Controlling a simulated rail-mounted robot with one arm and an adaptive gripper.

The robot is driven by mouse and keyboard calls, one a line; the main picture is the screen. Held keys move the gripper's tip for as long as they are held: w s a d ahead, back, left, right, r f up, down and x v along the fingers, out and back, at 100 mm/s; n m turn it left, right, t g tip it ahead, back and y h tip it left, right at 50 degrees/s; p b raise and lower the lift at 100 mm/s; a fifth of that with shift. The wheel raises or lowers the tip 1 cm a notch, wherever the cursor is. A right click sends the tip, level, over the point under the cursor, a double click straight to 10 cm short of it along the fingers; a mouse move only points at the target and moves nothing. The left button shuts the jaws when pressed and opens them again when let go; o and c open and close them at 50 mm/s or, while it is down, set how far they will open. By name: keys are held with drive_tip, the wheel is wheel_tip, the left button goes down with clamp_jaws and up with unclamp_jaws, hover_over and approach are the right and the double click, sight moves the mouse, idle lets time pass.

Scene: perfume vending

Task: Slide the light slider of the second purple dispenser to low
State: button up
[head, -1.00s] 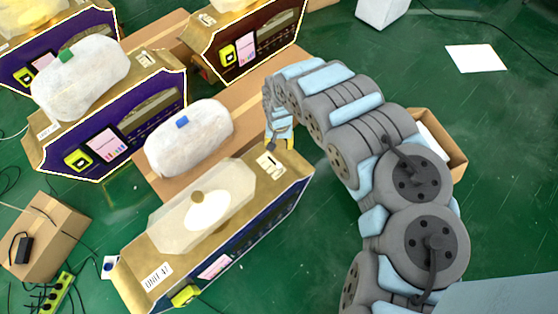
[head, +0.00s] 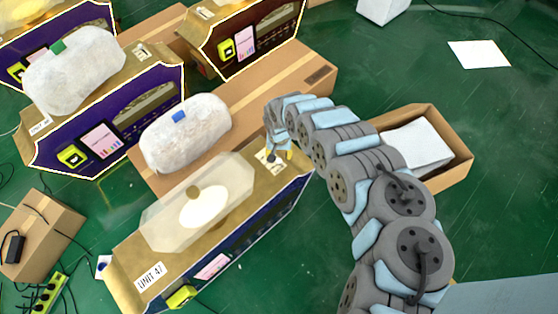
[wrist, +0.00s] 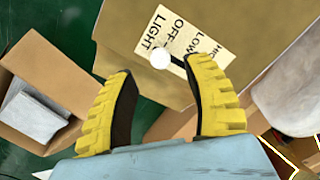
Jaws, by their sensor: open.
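The nearest purple dispenser (head: 125,284), marked "UNIT 47", has a gold top with a light label (wrist: 150,26) reading LIGHT, OFF, LOW and a partly hidden last word. The white slider knob (wrist: 161,58) sits at the OFF end of its dark slot, which runs right toward the other words. My gripper (wrist: 160,69) is open. Its yellow fingers stand on either side of the knob, and I cannot tell whether they touch it. In the head view my gripper (head: 280,155) is at the label end of the dispenser top and partly covers the label.
A white wrapped bundle (head: 186,133) lies on a long cardboard box behind this dispenser. Two more purple dispensers stand at left and a dark red one (head: 270,38) at the back. An open box with white contents (head: 455,165) stands right of my arm.

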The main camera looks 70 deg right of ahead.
sight(279, 160)
drive_tip(key=shift+f+b, duration=0.85)
drive_tip(key=shift+f, duration=1.35)
clamp_jaws()
